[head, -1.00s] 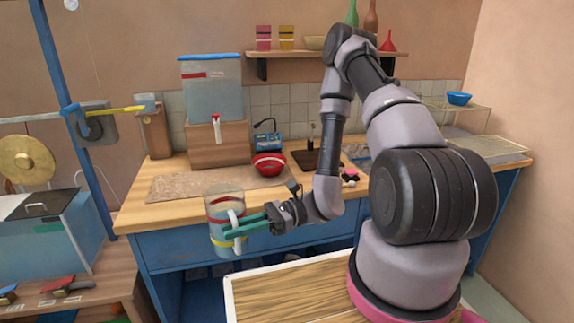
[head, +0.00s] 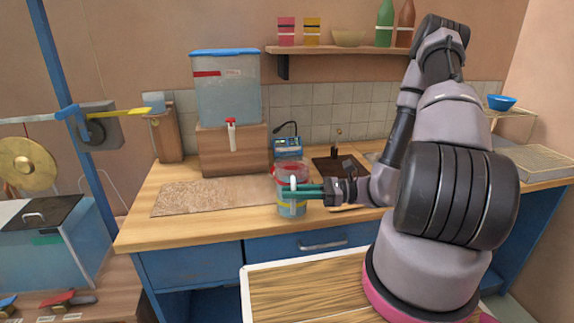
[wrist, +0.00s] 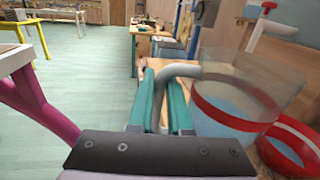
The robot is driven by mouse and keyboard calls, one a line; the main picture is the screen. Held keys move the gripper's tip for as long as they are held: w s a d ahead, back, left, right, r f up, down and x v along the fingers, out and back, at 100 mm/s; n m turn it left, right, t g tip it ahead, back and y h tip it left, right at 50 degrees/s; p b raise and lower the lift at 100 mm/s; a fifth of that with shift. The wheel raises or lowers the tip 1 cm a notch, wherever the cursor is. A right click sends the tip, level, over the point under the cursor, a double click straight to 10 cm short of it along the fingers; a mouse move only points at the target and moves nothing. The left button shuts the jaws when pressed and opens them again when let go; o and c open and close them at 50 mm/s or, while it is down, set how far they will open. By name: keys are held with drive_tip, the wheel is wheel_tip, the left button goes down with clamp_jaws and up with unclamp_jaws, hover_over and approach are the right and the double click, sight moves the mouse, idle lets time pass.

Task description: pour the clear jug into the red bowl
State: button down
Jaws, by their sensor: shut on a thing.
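The clear jug (head: 291,208) is upright, with bluish liquid low inside and a coloured band around it. My gripper (head: 306,192) is shut on its white handle and holds it over the counter's front part. In the wrist view my teal fingers (wrist: 163,100) close around the grey-white handle, and the jug (wrist: 235,95) with its red band fills the right side. The red bowl (wrist: 306,138) shows beside and below the jug at the lower right of the wrist view. In the head view the bowl is mostly hidden behind the jug.
A dispenser tank (head: 227,95) with a blue lid stands on a wooden block (head: 233,160) behind. A brown mat (head: 215,195) lies left of the jug. A small blue device (head: 288,147) and a dark board (head: 333,166) lie behind. A shelf (head: 345,49) hangs above.

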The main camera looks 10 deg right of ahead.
sight(295, 180)
drive_tip(key=shift+w, duration=0.4)
drive_tip(key=shift+r, duration=0.1)
drive_tip(key=shift+w+d+r+m, duration=0.1)
drive_tip(key=shift+w+r+m, duration=0.25)
drive_tip(key=shift+r+m, duration=0.2)
drive_tip(key=shift+w+d+r+m, duration=0.1)
drive_tip(key=shift+w+r+m, duration=0.2)
drive_tip(key=shift+r+m, duration=0.2)
drive_tip(key=shift+w+d+r+m, duration=0.1)
drive_tip(key=shift+w+r+m, duration=0.75)
drive_tip(key=shift+m, duration=0.1)
drive_tip(key=shift+w+d+r+m, duration=0.15)
drive_tip(key=shift+w+r+m, duration=0.1)
drive_tip(key=shift+w+m, duration=0.45)
drive_tip(key=shift+w+d+r+m, duration=0.1)
drive_tip(key=shift+w+r+m, duration=0.2)
drive_tip(key=shift+w+m, duration=0.35)
drive_tip(key=shift+w+d+r+m, duration=0.15)
drive_tip(key=shift+w+r+m, duration=0.1)
drive_tip(key=shift+w+m, duration=0.45)
drive_tip(key=shift+w, duration=0.35)
drive_tip(key=shift+w+d+m, duration=0.2)
drive_tip(key=shift+w+m, duration=0.85)
drive_tip(key=shift+m, duration=0.5)
